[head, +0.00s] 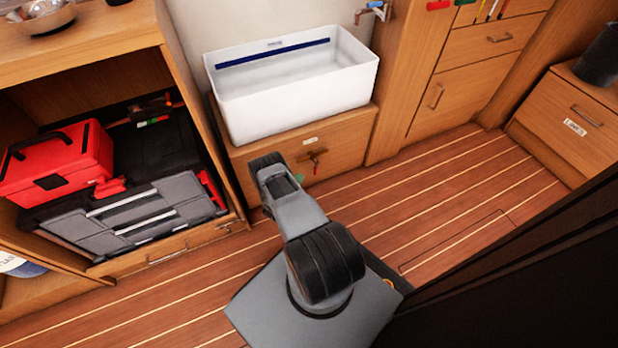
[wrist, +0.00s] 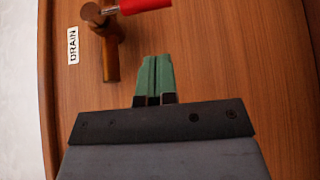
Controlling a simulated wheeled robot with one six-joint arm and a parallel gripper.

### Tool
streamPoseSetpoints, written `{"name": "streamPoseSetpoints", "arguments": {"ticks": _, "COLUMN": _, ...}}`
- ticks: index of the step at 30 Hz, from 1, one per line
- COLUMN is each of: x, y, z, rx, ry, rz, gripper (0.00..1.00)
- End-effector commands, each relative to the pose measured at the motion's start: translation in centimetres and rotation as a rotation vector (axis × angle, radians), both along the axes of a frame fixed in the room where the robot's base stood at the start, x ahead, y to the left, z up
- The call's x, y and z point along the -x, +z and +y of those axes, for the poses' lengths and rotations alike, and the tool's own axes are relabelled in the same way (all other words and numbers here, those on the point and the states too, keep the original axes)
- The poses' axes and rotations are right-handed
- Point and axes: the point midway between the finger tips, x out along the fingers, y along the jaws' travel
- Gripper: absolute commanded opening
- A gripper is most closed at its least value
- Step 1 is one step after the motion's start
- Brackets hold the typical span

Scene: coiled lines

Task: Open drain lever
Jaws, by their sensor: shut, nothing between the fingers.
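The drain lever has a brass-brown pipe body (wrist: 111,55) and a red handle (wrist: 143,4), cut off by the top edge of the wrist view. A white DRAIN label (wrist: 72,45) is beside it. In the head view the lever (head: 314,155) is small on the wooden cabinet front below the white basin. My gripper's green fingertips (wrist: 153,78) are together, with nothing between them. They appear right of the pipe and below the handle in the wrist view, apart from both. In the head view, green fingertips (head: 302,181) show just below the lever.
The white basin (head: 295,90) stands on the wooden cabinet (head: 265,150). A red toolbox (head: 60,165) and a grey case (head: 150,215) fill the shelf at left. A faucet (head: 374,10) is above the basin. The plank floor (head: 440,200) at right is clear.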

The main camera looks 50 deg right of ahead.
Motion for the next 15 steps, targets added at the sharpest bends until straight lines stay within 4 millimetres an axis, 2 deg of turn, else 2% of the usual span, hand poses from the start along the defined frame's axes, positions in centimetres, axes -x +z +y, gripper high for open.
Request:
{"name": "streamPoseSetpoints", "arguments": {"ticks": 1, "x": -0.1, "y": -0.2, "z": -0.9, "rx": 0.002, "ry": -0.003, "rz": -0.001, "gripper": 0.0}}
{"name": "streamPoseSetpoints", "arguments": {"ticks": 6, "x": 1.1, "y": -0.1, "z": -2.7, "rx": 0.0, "ry": -0.001, "rz": 0.001, "gripper": 0.0}}
{"name": "streamPoseSetpoints", "arguments": {"ticks": 15, "x": 2.0, "y": 0.0, "z": -4.1, "rx": 0.001, "ry": 0.001, "rz": 0.0, "gripper": 0.0}}
